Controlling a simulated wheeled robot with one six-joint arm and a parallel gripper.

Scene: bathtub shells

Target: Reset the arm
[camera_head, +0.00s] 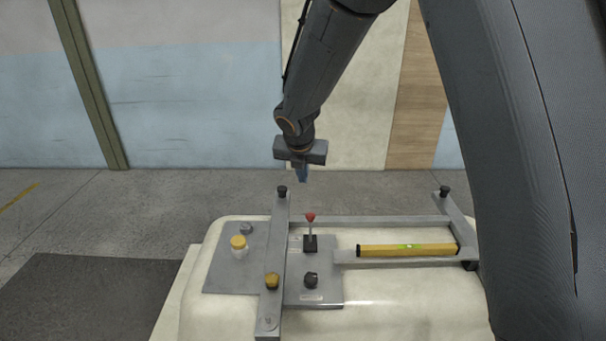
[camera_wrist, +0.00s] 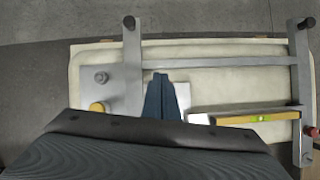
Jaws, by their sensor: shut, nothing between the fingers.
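My gripper (camera_head: 302,174) hangs in the air above and behind the bathtub shell (camera_head: 400,310), fingers pointing down, at the upper middle of the head view. Its fingers are together and nothing is between them. In the wrist view the blue fingers (camera_wrist: 162,82) show closed over the shell, covering part of the grey plate beneath. My gripper touches nothing that I can see. My arm comes down from the top of the head view.
A metal frame (camera_head: 275,230) lies across the shell. A yellow level (camera_head: 400,250) rests at the right. A dark mat (camera_head: 80,300) lies on the floor. Air around my gripper is clear.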

